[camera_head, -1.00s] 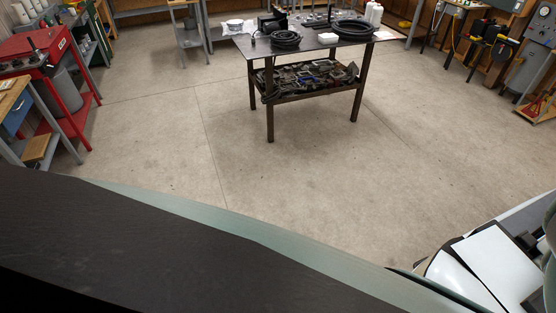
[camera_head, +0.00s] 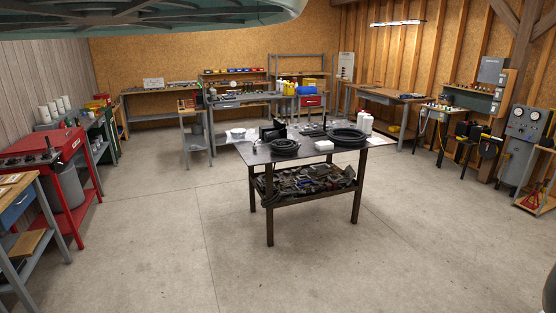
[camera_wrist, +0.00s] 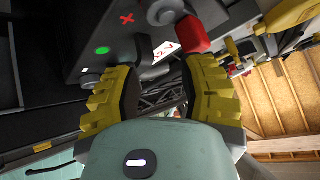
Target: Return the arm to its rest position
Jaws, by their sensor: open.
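My gripper (camera_wrist: 160,78) shows in the wrist view, with its two yellow ribbed fingers apart. Nothing is held between them. A dark panel with a red cross and a green dot (camera_wrist: 102,50) lies beyond the left finger, and I cannot tell whether it is part of my own body. A red block (camera_wrist: 192,34) shows beyond the fingertips. In the head view my gripper does not show. A dark rounded shape at the lower right edge is mostly cut off and may be part of my arm.
A dark metal table (camera_head: 262,158) with hoses and a loaded lower shelf stands mid-room. A red cabinet (camera_head: 65,155) is at left, workbenches along the back. A pale green panel (camera_head: 150,18) hangs across the top. The near floor (camera_head: 330,270) is clear.

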